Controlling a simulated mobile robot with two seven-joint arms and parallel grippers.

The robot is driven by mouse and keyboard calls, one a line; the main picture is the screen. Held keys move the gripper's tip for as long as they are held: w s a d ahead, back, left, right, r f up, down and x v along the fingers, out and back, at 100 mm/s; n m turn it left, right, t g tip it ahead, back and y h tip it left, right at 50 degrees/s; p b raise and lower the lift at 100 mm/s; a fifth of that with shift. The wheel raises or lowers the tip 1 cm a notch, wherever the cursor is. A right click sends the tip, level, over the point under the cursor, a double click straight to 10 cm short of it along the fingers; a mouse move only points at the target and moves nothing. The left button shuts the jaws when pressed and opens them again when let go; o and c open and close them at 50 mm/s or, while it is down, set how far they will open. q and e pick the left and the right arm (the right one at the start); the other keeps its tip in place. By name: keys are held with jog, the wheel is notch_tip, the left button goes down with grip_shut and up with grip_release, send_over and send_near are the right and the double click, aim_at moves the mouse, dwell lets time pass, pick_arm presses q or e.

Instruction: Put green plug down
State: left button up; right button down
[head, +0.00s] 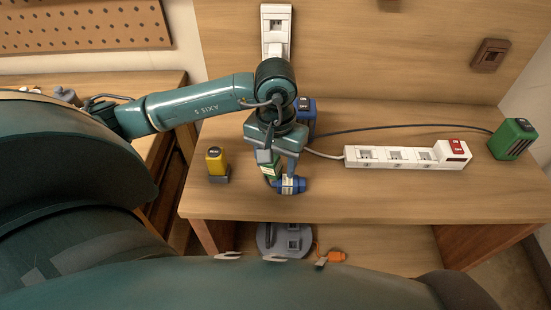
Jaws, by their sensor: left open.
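A green block-shaped plug (513,138) stands at the right end of the table, with a dark cable running left from it. My left gripper (277,178) points down over the front middle of the table, far left of that block, with its jaws open. A smaller green piece (272,169) shows between its fingers, partly hidden; I cannot tell whether it touches them or the table. A blue plug (292,185) lies beside the right fingertip. My right gripper is not in view.
A white power strip (395,157) with a red switch lies right of my gripper. A yellow plug (217,162) stands left, a blue block (306,110) behind. A wall socket strip (276,30) is at the back. The table's front right (420,195) is clear.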

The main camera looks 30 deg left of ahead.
aim_at(276, 157)
pick_arm(q)
jog(key=shift+r+p, duration=0.6)
jog(key=shift+r, duration=0.15)
notch_tip(276, 157, up, 4)
jog(key=shift+f+b, duration=0.15)
jog(key=shift+b, duration=0.75)
notch_tip(276, 157, up, 8)
jog(key=shift+f, duration=0.25)
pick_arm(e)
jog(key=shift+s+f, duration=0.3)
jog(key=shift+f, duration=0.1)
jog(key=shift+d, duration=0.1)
